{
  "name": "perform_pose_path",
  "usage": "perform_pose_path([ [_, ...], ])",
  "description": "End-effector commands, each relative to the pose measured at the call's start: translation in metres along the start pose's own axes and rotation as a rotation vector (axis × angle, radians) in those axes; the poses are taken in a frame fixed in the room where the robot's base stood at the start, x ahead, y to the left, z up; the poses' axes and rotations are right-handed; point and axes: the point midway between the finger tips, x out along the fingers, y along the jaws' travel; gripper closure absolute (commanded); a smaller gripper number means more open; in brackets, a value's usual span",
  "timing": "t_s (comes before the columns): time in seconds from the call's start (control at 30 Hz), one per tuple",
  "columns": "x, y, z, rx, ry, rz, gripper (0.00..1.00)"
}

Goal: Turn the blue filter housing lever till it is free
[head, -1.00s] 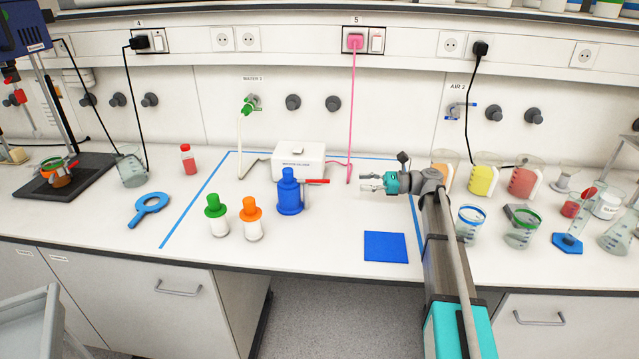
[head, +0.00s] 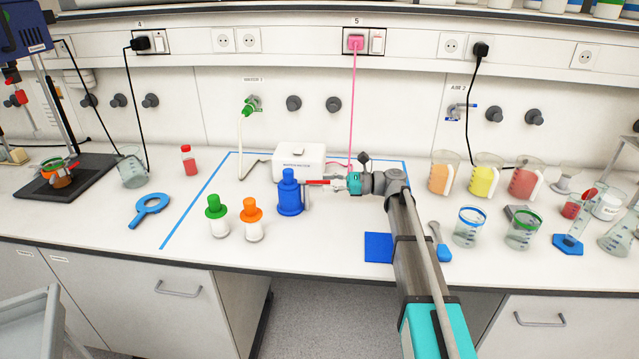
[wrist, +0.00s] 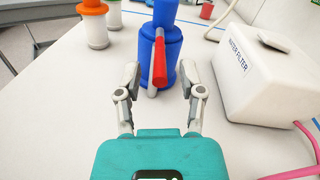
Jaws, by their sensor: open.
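The blue filter housing (head: 290,196) stands upright on the bench, in front of the white water filter box. Its red lever (head: 318,182) sticks out to the right in the head view, towards my gripper (head: 337,182). In the wrist view the housing (wrist: 178,75) is straight ahead and the red lever (wrist: 160,62) points at the camera. My gripper (wrist: 160,92) is open, with one finger on each side of the lever's end. I see clear gaps between the fingers and the lever. The housing's lower front is partly hidden by the lever.
The white water filter box (head: 300,160) stands behind the housing, close to the right finger in the wrist view. A green-capped bottle (head: 216,214) and an orange-capped bottle (head: 251,218) stand to the left. A blue mat (head: 379,247) lies at the front, partly behind my arm.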

Motion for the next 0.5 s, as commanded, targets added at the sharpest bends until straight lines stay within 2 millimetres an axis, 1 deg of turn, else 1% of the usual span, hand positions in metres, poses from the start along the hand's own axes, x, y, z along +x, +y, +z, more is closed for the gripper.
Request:
perform_pose_path([
  [0.03, 0.007, 0.0, 0.0, 0.0, 0.0, 0.001, 0.49],
  [0.1, 0.015, 0.0, 0.0, 0.0, 0.0, 0.002, 0.49],
  [0.2, 0.023, 0.0, 0.0, 0.0, 0.0, 0.0, 0.49],
  [0.33, 0.029, 0.0, 0.0, 0.0, 0.0, 0.0, 0.49],
  [0.5, 0.031, 0.0, 0.0, 0.0, 0.0, -0.001, 0.49],
])
